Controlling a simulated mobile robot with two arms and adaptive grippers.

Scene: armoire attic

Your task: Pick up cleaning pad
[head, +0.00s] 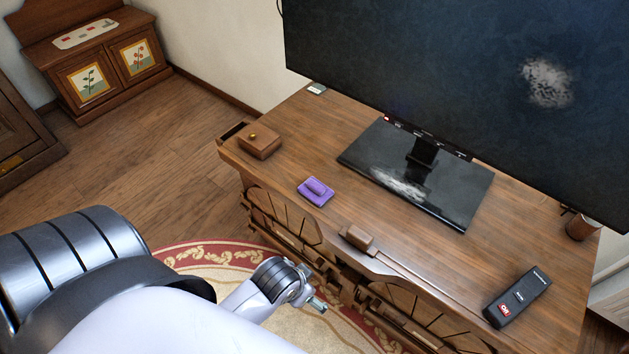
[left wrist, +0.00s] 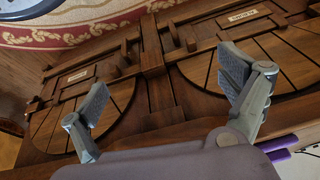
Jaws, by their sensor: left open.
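The purple cleaning pad (head: 315,191) lies on the wooden TV cabinet top (head: 400,240), near its front edge and left of the TV stand. It has a raised grip on top. A purple part of it (left wrist: 280,154) shows at the lower right of the left wrist view. My left gripper (head: 312,301) is in front of the cabinet, apart from the pad. In the left wrist view its two fingers (left wrist: 164,96) are spread wide with nothing between them; the cabinet's front doors lie beyond. My right gripper is in neither view.
A TV (head: 470,70) with a pale smudge stands on a dark base (head: 455,195), also smudged. A small wooden box (head: 260,141) sits left of the pad. A black device (head: 517,297) lies at right, and a brown cup (head: 582,228) stands behind. A small wooden block (head: 357,238) is at the front edge.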

